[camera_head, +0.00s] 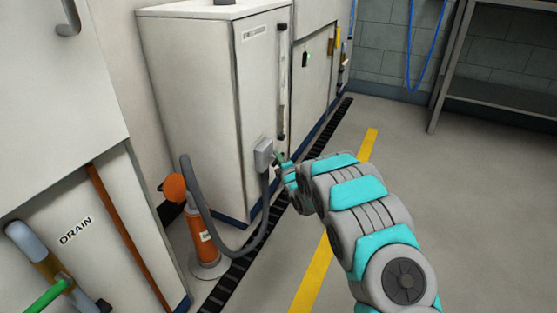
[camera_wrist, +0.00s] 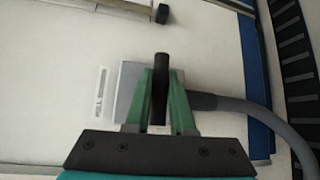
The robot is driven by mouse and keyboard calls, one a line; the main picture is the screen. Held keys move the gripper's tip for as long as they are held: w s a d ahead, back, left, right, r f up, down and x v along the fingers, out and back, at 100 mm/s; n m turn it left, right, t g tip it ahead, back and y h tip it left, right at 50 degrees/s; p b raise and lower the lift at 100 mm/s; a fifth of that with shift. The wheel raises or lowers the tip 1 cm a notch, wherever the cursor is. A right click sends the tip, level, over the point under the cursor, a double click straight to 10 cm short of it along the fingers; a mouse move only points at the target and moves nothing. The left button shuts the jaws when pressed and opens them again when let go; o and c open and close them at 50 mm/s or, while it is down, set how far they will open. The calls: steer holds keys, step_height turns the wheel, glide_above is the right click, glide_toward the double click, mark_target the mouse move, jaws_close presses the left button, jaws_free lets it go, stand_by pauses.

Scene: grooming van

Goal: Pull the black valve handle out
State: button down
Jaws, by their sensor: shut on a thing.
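The black valve handle (camera_wrist: 161,62) stands out at a grey box (camera_wrist: 128,88) on the white cabinet's side. My gripper (camera_wrist: 163,78) has its two green fingers on either side of the handle and is shut on it. In the head view, the grey box (camera_head: 263,153) is on the cabinet front, and my gripper (camera_head: 278,157) reaches it from the right. The handle itself cannot be made out in the head view, where my gripper and the box hide it.
A grey hose (camera_head: 221,243) loops from the box to an orange cylinder (camera_head: 200,238) on the floor. A long vertical bar handle (camera_head: 282,85) is above the box. A black floor grate (camera_head: 228,283) runs along the cabinets.

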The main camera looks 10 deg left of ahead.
steer(key=d, duration=0.1)
steer(key=s+d+b, duration=0.1)
steer(key=d, duration=0.1)
steer(key=s+d+b, duration=0.1)
steer(key=d, duration=0.1)
steer(key=shift+d, duration=0.15)
steer(key=c, duration=0.8)
jaws_free()
steer(key=shift+o, duration=0.2)
steer(key=v, duration=0.7)
steer(key=shift+s+d+p, duration=0.2)
steer(key=shift+s+p, duration=0.1)
steer(key=shift+p, duration=0.05)
